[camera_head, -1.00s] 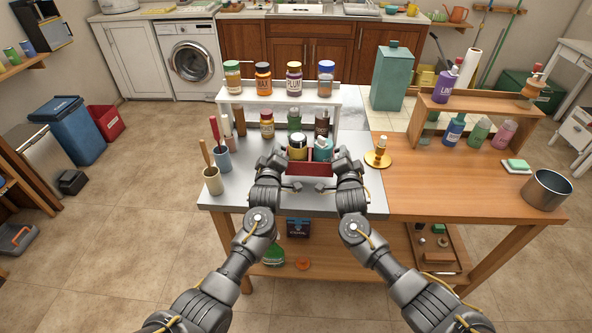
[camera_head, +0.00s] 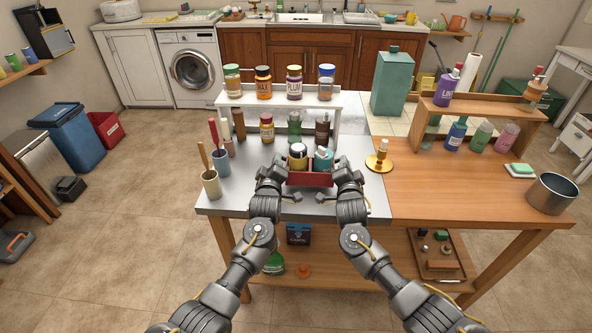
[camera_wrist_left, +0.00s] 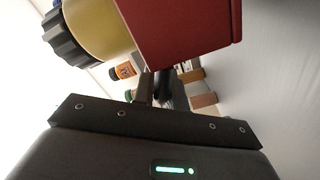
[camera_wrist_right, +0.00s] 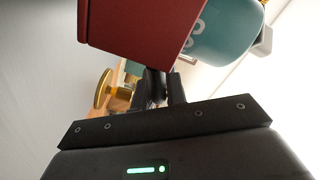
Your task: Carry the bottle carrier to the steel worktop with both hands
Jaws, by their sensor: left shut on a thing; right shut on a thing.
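The red bottle carrier (camera_head: 311,179) is over the grey steel worktop (camera_head: 240,199), in front of the white shelf. It holds a yellow bottle with a dark cap (camera_head: 298,162) and a teal bottle (camera_head: 323,162). The carrier looks level; I cannot tell whether its base touches the steel. My left gripper (camera_head: 285,177) is shut on its left end and my right gripper (camera_head: 337,177) on its right end. The carrier's red wall fills the top of the left wrist view (camera_wrist_left: 190,28) and the right wrist view (camera_wrist_right: 140,25). The fingers partly hide its ends.
A white shelf (camera_head: 265,101) with several jars stands behind the carrier. Cups with utensils (camera_head: 211,183) stand at the left edge. A brass stand (camera_head: 379,164) is to the right, near the wooden top (camera_head: 440,195). Bare steel lies in front of the carrier.

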